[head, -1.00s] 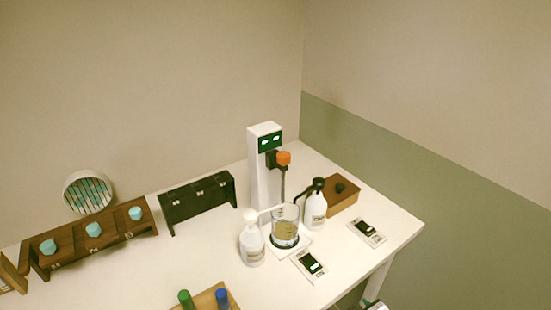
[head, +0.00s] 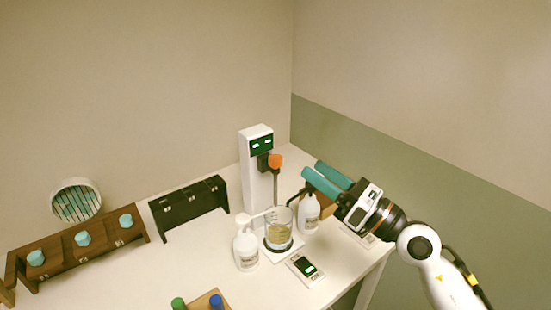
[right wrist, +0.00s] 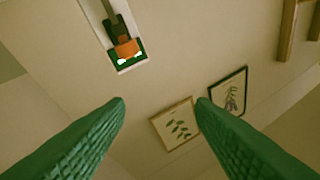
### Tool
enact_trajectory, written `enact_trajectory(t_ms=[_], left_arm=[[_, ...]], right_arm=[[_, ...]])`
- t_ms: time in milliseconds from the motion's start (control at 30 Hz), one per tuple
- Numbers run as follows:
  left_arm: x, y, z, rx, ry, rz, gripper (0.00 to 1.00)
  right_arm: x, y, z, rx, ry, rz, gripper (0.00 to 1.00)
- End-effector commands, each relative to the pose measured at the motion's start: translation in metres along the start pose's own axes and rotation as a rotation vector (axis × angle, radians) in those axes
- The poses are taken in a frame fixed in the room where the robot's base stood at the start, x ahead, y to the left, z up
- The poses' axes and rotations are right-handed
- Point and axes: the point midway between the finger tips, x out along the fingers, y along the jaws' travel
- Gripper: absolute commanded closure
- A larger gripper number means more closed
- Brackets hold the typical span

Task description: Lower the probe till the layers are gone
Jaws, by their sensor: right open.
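The probe stand (head: 257,165) is a white column with a green display, standing at the back of the table. Its orange knob (head: 275,160) sits on a dark carriage, and a grey probe rod (head: 276,186) hangs from it down to a glass beaker (head: 279,231). The beaker holds a yellowish liquid with a darker band at the bottom; separate layers are hard to make out. My right gripper (head: 312,171) is open and empty, to the right of the knob and apart from it. In the right wrist view the orange knob (right wrist: 126,48) shows beyond the teal fingers. My left gripper is out of view.
White pump bottles stand left (head: 246,247) and right (head: 308,216) of the beaker, close to it. A small device (head: 306,269) lies in front. A black rack (head: 190,208) and a wooden rack (head: 75,247) with teal-capped bottles stand to the left. Space above the table is free.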

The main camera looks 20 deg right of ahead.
Motion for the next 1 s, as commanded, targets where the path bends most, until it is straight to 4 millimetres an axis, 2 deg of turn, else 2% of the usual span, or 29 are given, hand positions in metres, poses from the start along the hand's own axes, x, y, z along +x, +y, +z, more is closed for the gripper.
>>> enact_trajectory(t_ms=[33,133,267,367,800,1000], left_arm=[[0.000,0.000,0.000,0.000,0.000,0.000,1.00],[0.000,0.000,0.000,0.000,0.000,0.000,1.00],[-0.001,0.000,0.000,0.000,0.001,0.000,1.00],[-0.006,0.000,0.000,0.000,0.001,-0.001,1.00],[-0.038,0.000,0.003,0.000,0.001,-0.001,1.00],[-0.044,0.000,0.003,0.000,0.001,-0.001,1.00]], right_arm=[[0.002,0.007,0.004,-0.111,-0.078,0.008,0.50],[0.001,0.021,0.012,-0.264,-0.205,0.035,0.50],[0.001,0.032,0.016,-0.347,-0.277,0.060,0.50],[0.008,0.033,0.017,-0.355,-0.285,0.063,0.50],[0.087,0.041,0.037,-0.348,-0.282,0.061,0.50],[0.109,0.043,0.046,-0.349,-0.283,0.061,0.50]])
